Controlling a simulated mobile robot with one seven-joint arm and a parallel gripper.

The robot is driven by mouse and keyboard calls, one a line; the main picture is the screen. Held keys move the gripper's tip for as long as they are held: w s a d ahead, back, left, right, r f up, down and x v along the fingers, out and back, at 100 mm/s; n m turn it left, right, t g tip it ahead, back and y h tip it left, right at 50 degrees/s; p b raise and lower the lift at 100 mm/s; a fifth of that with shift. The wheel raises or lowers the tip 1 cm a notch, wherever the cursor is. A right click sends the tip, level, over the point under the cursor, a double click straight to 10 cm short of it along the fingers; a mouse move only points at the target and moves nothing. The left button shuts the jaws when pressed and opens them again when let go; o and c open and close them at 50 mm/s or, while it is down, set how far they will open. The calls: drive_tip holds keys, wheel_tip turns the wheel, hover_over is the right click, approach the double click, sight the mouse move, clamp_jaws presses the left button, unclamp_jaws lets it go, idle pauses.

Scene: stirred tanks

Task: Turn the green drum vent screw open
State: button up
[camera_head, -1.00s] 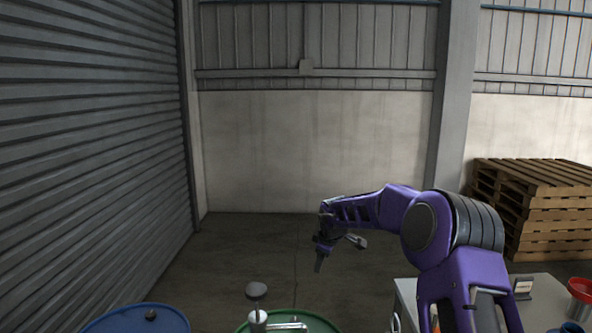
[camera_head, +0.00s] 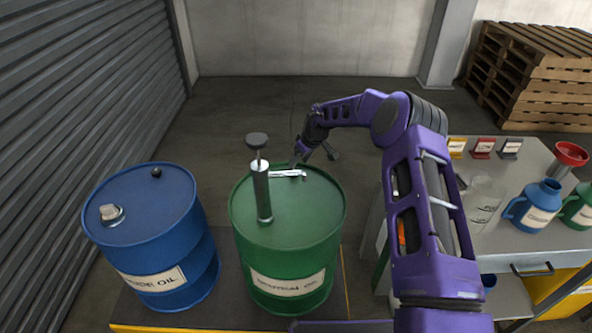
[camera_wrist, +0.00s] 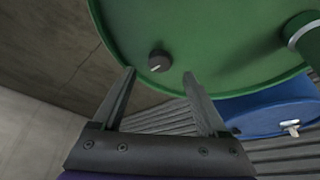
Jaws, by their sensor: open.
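The green drum (camera_head: 290,225) stands upright in the middle of the head view, with a hand pump (camera_head: 262,190) and its spout on its lid. In the wrist view, the green drum's lid (camera_wrist: 215,45) fills the upper part. The vent screw (camera_wrist: 159,61) is a small dark round knob with a pale mark, near the lid's rim. My gripper (camera_wrist: 159,73) is open and empty, its two fingers either side of the screw in the picture; contact cannot be told. In the head view my gripper (camera_head: 299,160) is at the drum's far rim, and I cannot make out the screw there.
A blue drum (camera_head: 145,225) stands left of the green one; its lid also shows in the wrist view (camera_wrist: 265,108). A bench (camera_head: 515,235) with jugs, a red funnel (camera_head: 571,153) and small labelled cards stands right. Pallets (camera_head: 540,75) are stacked behind. Floor beyond the drums is clear.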

drive_tip(key=shift+x, duration=2.15)
drive_tip(key=shift+c, duration=0.3)
clamp_jaws()
